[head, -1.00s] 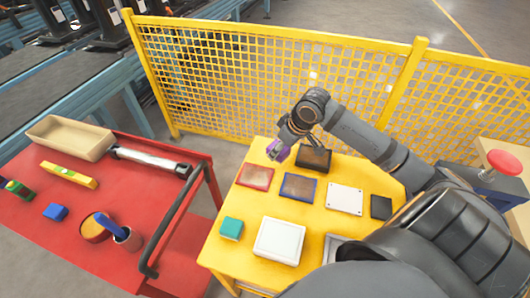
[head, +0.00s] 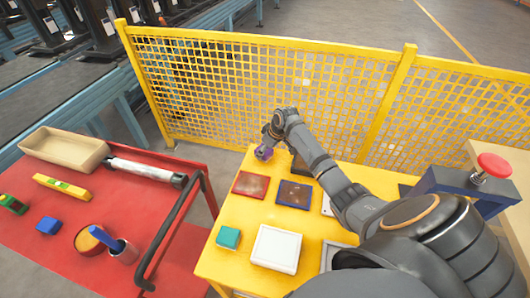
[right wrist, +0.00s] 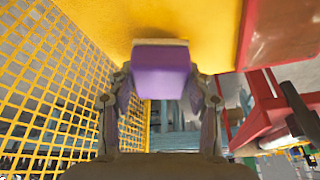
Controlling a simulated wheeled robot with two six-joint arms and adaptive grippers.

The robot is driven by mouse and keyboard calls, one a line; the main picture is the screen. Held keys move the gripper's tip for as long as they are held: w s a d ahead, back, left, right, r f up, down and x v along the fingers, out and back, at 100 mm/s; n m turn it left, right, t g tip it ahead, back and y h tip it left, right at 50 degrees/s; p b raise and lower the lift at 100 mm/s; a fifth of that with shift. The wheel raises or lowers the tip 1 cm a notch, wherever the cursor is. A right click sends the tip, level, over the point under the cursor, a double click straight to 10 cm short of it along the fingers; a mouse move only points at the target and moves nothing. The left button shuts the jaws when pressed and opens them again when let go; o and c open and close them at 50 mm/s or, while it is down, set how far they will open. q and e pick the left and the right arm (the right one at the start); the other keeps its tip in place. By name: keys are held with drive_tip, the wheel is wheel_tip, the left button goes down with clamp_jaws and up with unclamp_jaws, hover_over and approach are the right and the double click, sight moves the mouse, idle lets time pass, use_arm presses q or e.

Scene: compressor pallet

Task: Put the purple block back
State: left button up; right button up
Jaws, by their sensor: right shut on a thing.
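The purple block (head: 264,152) is between the fingers of my right gripper (head: 267,146), over the far left corner of the yellow table (head: 217,262). In the right wrist view the purple block (right wrist: 161,70) sits between both fingertips of the right gripper (right wrist: 160,95), with the yellow tabletop (right wrist: 110,22) very close to it. I cannot tell whether the block touches the table. My left gripper does not show.
A red-framed tile (head: 251,185), a blue-framed tile (head: 293,194), a white box (head: 276,248) and a teal block (head: 228,237) lie nearby. A yellow mesh fence (head: 270,85) stands behind. A red cart (head: 60,260) with several items is at left.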

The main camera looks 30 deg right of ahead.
drive_tip(key=shift+f, duration=0.65)
drive_tip(key=o, duration=1)
drive_tip(key=shift+f, duration=0.15)
drive_tip(key=v, duration=1.2)
